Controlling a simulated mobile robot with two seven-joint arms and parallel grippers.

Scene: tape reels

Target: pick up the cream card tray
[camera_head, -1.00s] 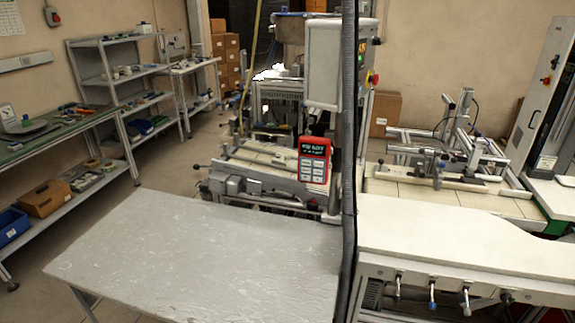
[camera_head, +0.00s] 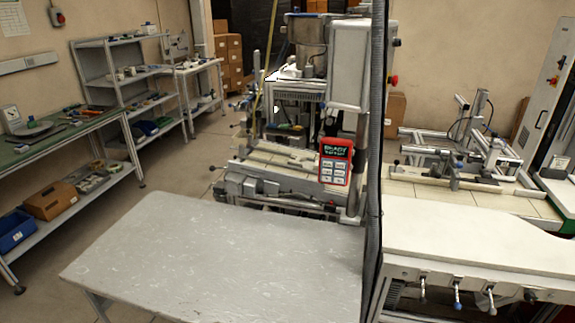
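I cannot make out a cream card tray in the head view. Neither of my grippers is in the picture. A bare grey table (camera_head: 220,255) stands in the foreground, with nothing on its top. A cream-white worktop (camera_head: 470,238) stands to its right, also bare.
A machine with a red control panel (camera_head: 335,161) stands behind the grey table. A green-topped bench (camera_head: 60,143) at the left carries small items, with a cardboard box (camera_head: 52,200) and a blue bin (camera_head: 14,230) below. Open floor lies between bench and table.

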